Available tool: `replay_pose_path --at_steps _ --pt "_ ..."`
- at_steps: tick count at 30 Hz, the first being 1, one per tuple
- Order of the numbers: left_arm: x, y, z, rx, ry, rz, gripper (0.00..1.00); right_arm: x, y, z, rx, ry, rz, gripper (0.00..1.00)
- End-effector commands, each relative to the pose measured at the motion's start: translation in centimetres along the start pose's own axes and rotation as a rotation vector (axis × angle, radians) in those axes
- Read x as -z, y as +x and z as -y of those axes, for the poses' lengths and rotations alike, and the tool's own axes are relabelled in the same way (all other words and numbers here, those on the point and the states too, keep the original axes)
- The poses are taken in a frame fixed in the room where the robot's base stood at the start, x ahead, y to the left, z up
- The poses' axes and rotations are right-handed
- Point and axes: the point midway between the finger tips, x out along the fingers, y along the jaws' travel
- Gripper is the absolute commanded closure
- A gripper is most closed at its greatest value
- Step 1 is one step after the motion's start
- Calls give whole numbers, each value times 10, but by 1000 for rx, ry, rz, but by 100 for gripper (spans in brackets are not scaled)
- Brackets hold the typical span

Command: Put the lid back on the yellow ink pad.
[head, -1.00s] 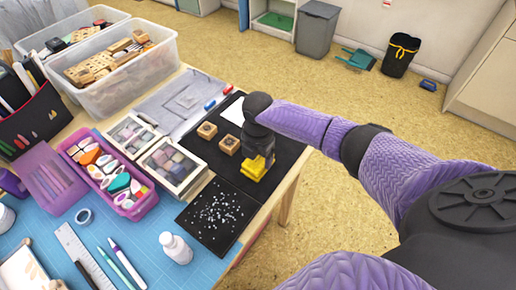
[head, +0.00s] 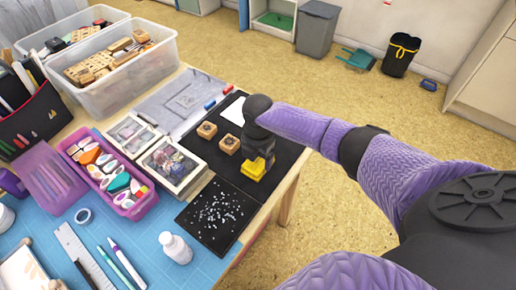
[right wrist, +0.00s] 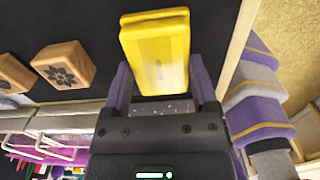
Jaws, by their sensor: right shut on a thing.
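The yellow ink pad and its lid show as one yellow block (head: 253,169) on the black mat in the head view. My right gripper (head: 259,157) is directly over the block, pointing down, and hides part of it. In the right wrist view the yellow lid (right wrist: 158,58) lies between the fingertips of my gripper (right wrist: 160,88), which is shut on it. A thin line crosses the yellow near its far end. The lid is down at the pad, but I cannot tell whether it sits fully flush. My left gripper is out of view.
Two wooden stamps (head: 229,143) (head: 206,130) stand left of the pad on the mat (head: 280,152). A dark speckled sheet (head: 217,215) lies in front. The table's edge is close on the right.

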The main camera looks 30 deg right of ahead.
Motion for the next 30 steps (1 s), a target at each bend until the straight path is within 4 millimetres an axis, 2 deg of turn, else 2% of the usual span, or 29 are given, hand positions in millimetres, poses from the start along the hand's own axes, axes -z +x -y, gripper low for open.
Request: replay_pose_path --at_steps 14,15,18,30 --pt "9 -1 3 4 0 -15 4 0 1 0 1 1 0 89" --pt "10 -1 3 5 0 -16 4 0 1 0 1 1 0 23" --pt "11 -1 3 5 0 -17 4 0 1 0 0 1 0 2" --pt "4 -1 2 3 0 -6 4 0 1 0 0 0 0 0"
